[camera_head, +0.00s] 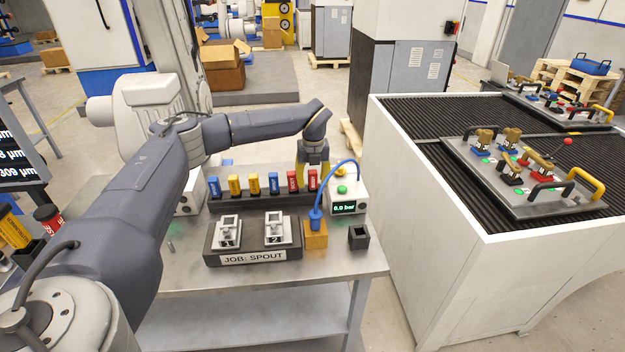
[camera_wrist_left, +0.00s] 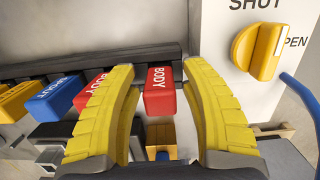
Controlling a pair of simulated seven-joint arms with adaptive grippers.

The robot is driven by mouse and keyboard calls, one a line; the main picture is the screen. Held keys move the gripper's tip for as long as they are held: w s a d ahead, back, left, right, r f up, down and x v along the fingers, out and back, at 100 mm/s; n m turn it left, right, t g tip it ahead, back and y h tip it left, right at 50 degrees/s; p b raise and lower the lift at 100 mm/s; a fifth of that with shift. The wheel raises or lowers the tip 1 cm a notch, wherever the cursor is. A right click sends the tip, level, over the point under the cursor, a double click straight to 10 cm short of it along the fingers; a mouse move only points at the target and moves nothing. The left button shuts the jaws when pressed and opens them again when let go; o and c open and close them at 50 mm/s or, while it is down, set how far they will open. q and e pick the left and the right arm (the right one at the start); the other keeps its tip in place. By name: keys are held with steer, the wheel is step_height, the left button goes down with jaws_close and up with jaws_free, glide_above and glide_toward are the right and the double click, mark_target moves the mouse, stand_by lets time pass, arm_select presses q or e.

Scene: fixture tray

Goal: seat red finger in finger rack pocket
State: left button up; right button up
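In the head view, several coloured fingers stand in a row in the dark finger rack (camera_head: 262,201). Two are red: the right-end red finger (camera_head: 312,181) and its neighbour (camera_head: 293,182). My left gripper (camera_head: 312,164) is over the right-end one. In the left wrist view, its yellow fingertips (camera_wrist_left: 160,75) are open on either side of that red finger (camera_wrist_left: 160,92), marked BODY, with a narrow gap visible on both sides. The neighbouring red finger (camera_wrist_left: 92,88) is partly hidden behind the left fingertip. My right gripper is not in view.
The white valve box (camera_head: 347,195) with a display stands right of the rack, its blue hose (camera_head: 338,166) arching close to my gripper. The JOB: SPOUT fixture (camera_head: 253,245), an orange block (camera_head: 316,236) and a small black holder (camera_head: 358,237) are in front.

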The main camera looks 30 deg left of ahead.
arm_select(q)
steer(key=shift+r, duration=0.5)
steer(key=r, duration=0.7)
steer(key=s+d+r, duration=0.1)
steer(key=r, duration=0.3)
steer(key=shift+s, duration=0.1)
steer(key=shift+a, duration=0.1)
